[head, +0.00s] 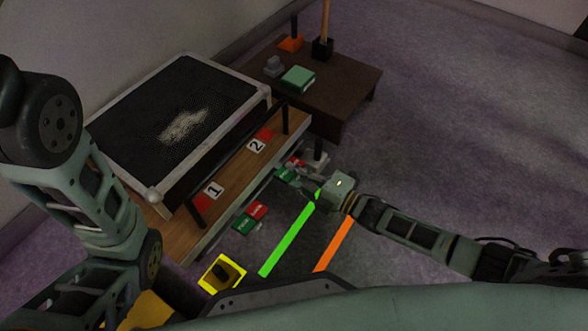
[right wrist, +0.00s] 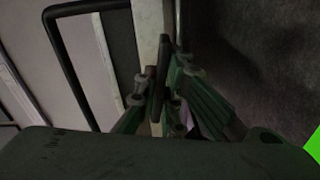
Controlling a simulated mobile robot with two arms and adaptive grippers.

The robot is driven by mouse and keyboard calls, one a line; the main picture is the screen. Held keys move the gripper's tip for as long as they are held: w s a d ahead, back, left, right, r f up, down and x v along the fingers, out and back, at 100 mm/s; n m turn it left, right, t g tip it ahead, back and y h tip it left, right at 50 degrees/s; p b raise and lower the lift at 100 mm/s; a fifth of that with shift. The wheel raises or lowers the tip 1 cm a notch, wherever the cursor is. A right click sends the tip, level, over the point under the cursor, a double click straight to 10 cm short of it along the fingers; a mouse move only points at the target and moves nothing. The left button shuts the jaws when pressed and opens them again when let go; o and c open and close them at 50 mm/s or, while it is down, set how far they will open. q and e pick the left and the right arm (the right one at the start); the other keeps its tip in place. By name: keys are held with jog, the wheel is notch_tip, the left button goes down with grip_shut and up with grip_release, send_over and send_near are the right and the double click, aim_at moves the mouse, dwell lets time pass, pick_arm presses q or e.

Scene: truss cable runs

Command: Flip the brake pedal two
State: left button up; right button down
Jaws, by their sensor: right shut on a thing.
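Brake pedal two is below the white "2" label (head: 257,146) on the wooden front. Its red and green marks (head: 295,162) show partly behind my right gripper (head: 296,177). The gripper reaches in from the right and is shut at the pedal. In the right wrist view, its green fingers (right wrist: 160,105) close around a dark upright bar (right wrist: 158,75), which I take to be the pedal. The fingers and wrist hide much of it. My left arm stands at the left of the head view, but its gripper is out of view.
Pedal one's green and red marks (head: 249,217) lie below the "1" label (head: 213,190). Green (head: 288,240) and orange (head: 334,245) strips mark the floor. A low brown table (head: 340,90) stands behind; carpet at right is clear.

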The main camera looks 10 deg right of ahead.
jog(key=shift+f, duration=0.1)
jog(key=c, duration=1.9)
grip_release()
jog(key=shift+o, duration=0.2)
jog(key=v, duration=1.2)
